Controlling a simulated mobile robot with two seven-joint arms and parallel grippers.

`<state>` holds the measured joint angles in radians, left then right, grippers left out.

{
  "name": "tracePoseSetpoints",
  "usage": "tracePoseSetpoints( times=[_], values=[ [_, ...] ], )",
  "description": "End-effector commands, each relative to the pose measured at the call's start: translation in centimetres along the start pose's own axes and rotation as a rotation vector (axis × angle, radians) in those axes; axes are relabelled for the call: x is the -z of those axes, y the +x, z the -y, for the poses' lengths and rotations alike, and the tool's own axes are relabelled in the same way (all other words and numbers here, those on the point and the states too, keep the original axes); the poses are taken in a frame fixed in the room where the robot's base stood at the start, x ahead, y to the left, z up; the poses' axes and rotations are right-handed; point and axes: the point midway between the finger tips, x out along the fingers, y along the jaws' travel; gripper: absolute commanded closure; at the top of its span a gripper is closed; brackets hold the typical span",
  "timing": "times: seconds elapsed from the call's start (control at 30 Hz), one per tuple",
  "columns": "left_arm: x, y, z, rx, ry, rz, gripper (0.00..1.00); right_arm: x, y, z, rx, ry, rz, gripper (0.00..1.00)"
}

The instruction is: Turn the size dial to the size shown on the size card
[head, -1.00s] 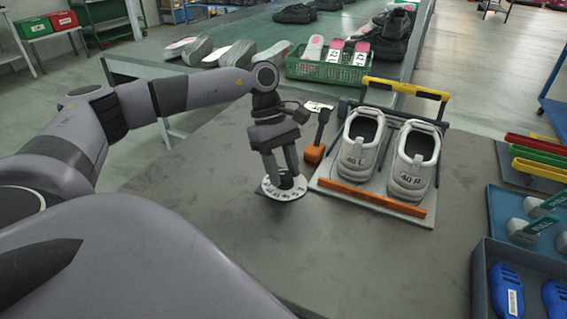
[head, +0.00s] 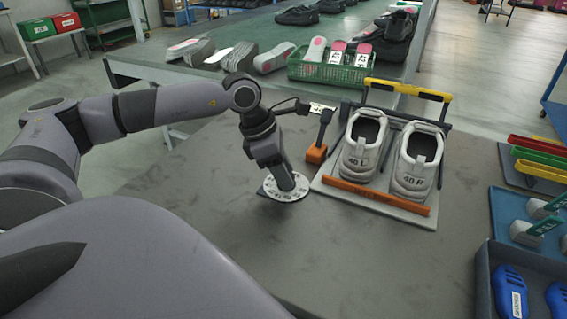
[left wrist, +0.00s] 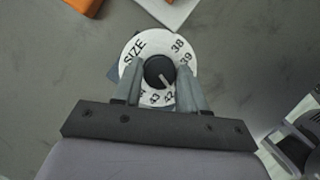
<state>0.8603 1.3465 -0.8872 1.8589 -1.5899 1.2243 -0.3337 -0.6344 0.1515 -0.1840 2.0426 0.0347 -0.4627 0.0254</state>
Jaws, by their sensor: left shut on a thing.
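The size dial (head: 284,192) lies on the grey table in the head view, a white disc with printed numbers. In the left wrist view the dial (left wrist: 131,71) shows SIZE, 38, 39, 42 and 43; fingers cover part of the ring. Its black knob (left wrist: 158,72) has a pale pointer line aimed down and right, near 42. My left gripper (head: 287,187) is shut on the knob, one finger on each side. A small white card (head: 322,108), apparently the size card, is behind the dial; its print is too small to read. My right gripper is out of view.
A rack (head: 380,206) holding white shoes (head: 362,153) marked 40 L and 40 R stands right of the dial. An orange-based post (head: 316,153) stands between them. Blue trays (head: 507,208) line the right edge. The table front is clear.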

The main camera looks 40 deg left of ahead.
Motion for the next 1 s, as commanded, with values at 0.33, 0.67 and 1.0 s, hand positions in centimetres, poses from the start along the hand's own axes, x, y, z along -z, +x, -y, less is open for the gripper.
tracePoseSetpoints(
  times=[0.33, 0.67, 1.0],
  values=[
    [0.0, 0.3, 0.3, -0.126, -0.302, 0.000, 0.89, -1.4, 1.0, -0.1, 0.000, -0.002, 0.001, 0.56],
    [-0.1, 0.2, 0.4, -0.231, -0.559, 0.001, 0.89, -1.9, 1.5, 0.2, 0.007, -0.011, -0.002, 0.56],
    [-0.2, 0.2, 0.4, -0.295, -0.715, -0.001, 0.89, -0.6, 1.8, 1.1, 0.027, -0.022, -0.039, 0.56]
  ],
)
